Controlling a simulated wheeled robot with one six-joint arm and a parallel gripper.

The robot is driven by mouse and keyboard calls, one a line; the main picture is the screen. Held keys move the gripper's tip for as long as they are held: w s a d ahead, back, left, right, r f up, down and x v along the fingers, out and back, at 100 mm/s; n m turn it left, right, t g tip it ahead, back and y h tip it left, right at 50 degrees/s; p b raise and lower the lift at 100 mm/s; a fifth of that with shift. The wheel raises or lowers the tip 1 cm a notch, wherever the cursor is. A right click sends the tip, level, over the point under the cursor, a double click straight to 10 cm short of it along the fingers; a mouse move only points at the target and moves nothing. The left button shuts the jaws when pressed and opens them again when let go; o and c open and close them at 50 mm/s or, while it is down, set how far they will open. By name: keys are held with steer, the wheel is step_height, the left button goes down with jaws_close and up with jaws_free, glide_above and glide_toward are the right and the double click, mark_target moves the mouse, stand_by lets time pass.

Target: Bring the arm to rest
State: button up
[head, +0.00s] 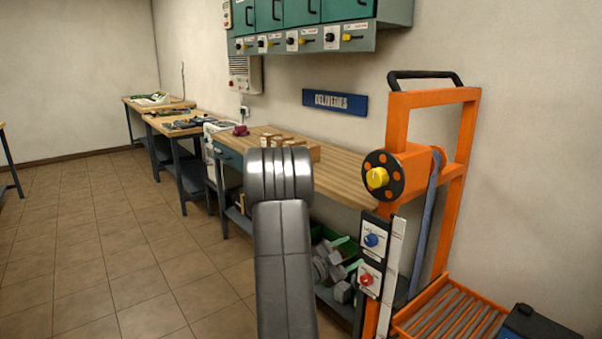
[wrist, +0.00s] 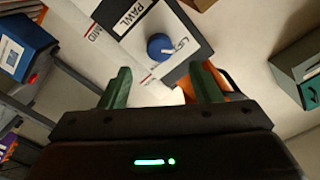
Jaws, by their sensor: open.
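My gripper (wrist: 160,78) shows in the wrist view with its two green fingers apart and nothing between them. Beyond the fingertips is a white plate with a blue knob (wrist: 160,46), close by but with no clear contact; a "PAWL" label is beside it. In the head view my arm (head: 282,230) stands raised in the middle, and my gripper is hidden there. The blue knob (head: 371,240) also shows there on the post of the orange hoist frame (head: 466,135), to the right of my arm.
A red knob (head: 365,280) is below the blue one. A yellow knob (head: 377,178) is on the frame's drum. A wooden workbench (head: 345,186) runs behind my arm, with small blocks on top. An orange roller tray (head: 398,327) is at lower right. The tiled floor at left is clear.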

mark_target(368, 241)
steer(key=x, duration=0.7)
steer(key=shift+d, duration=0.1)
steer(key=shift+w+d+f+m+b, duration=0.1)
steer(key=shift+f+m+b, duration=0.1)
steer(key=shift+m+b, duration=0.7)
steer(key=shift+m, duration=0.4)
steer(key=m+b, duration=0.1)
steer(key=m, duration=0.1)
steer(key=shift+r+m, duration=0.1)
steer(key=shift+m, duration=0.2)
steer(key=m+b, duration=0.2)
steer(key=m, duration=0.2)
steer(key=m+b, duration=0.1)
steer(key=m, duration=0.4)
steer(key=shift+r, duration=0.1)
steer(key=shift+m, duration=1.8)
